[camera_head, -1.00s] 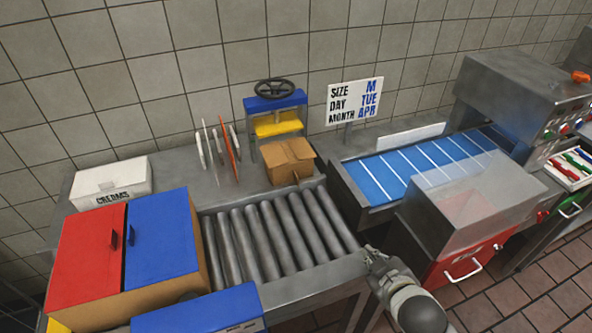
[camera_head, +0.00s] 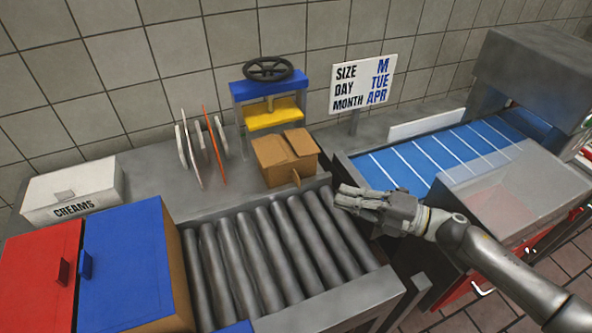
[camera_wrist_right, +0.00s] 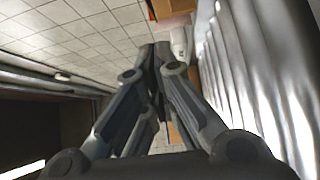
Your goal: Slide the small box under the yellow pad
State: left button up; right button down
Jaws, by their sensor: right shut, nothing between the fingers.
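The small box (camera_head: 284,157) is brown cardboard with its top flaps partly up. It stands on the steel counter at the back end of the rollers, just in front of the press. The yellow pad (camera_head: 274,112) hangs in the press under a blue crossbar, above and behind the box. My right gripper (camera_head: 340,194) is shut and empty, over the right edge of the rollers, to the right of and nearer than the box. In the right wrist view its fingers (camera_wrist_right: 160,55) are together, and an orange-brown patch shows past them, too partial to name. My left gripper is out of view.
The roller conveyor (camera_head: 262,257) fills the front middle. A sign (camera_head: 361,84) and a blue belt (camera_head: 430,155) are at the right. Thin upright discs (camera_head: 197,150) stand left of the press. A white CREAMS box (camera_head: 75,190) and a red and blue cabinet (camera_head: 125,260) are at the left.

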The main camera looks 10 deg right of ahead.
jog(key=shift+w+a, duration=0.1)
jog(key=shift+a, duration=0.15)
jog(key=p, duration=0.1)
send_near(276, 167)
jog(key=a, duration=0.1)
jog(key=s+a, duration=0.1)
jog(key=a, duration=0.1)
jog(key=shift+s+a+r, duration=0.1)
jog(key=shift+a, duration=0.05)
jog(key=shift+w+a+b, duration=0.1)
jog(key=shift+w+b, duration=0.35)
jog(key=shift+w, duration=1.35)
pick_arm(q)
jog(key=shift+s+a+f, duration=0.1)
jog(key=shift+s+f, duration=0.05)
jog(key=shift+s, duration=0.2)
pick_arm(e)
jog(key=shift+a, duration=0.1)
